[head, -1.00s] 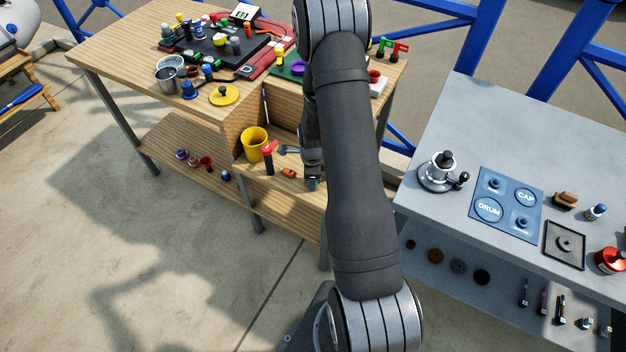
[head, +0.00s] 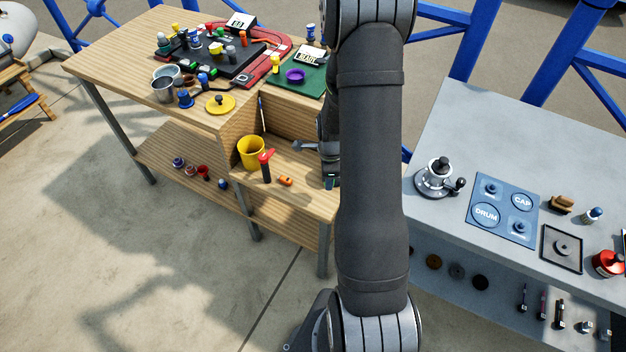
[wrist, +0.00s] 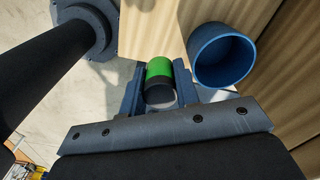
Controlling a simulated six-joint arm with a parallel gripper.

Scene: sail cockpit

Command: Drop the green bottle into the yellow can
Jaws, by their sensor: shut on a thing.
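The yellow can (head: 250,153) stands open-topped on the lower shelf of the wooden bench in the head view. My gripper (head: 331,181) is to the right of it, mostly hidden behind my arm. In the wrist view, the green bottle (wrist: 159,69), with a dark lower part, sits between the jaws of my gripper (wrist: 160,88), which are shut on it. A blue open can (wrist: 222,56) stands close to the right of the bottle in the wrist view. I cannot pick out this blue can in the head view.
The wooden bench top (head: 110,50) holds many small parts. A grey table (head: 480,125) stands at the right. My arm hides part of the shelf.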

